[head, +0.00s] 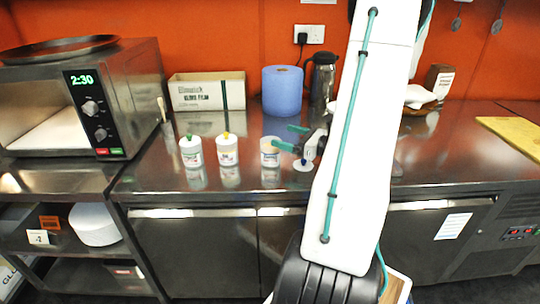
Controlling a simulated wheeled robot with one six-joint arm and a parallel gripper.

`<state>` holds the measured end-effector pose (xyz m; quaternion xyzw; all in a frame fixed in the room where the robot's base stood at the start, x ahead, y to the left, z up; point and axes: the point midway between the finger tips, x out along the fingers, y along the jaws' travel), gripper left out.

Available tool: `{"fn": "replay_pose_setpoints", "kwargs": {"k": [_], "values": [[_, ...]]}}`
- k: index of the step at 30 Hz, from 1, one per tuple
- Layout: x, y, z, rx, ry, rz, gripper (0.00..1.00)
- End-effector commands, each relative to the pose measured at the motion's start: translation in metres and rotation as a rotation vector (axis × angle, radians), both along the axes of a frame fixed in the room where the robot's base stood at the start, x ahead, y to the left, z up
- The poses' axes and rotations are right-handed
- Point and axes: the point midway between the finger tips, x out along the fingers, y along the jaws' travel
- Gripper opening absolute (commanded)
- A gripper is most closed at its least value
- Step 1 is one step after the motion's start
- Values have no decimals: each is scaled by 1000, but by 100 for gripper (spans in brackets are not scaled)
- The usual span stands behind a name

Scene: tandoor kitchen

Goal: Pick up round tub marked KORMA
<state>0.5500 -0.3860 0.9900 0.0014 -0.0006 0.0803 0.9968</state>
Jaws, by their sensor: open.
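My gripper (283,136), with teal fingers, is open and empty. It appears beside and just above the right tub, pointing left. I cannot tell whether a finger touches it.
A small white round thing (303,166) shows below my gripper. A steel oven (135,95) stands left. A box (205,92), blue roll (282,92) and dark jug (322,75) stand behind. The counter (190,193) is clear in front of the tubs.

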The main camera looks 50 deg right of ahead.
Motion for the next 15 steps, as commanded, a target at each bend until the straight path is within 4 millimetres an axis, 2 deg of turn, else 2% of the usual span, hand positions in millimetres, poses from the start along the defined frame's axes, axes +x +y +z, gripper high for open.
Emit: {"fn": "replay_pose_setpoints", "kwargs": {"k": [10,12,15], "values": [[1,1,-65,3,1,4,88],[2,2,-72,0,1,5,88],[14,4,-69,-3,0,7,88]]}}
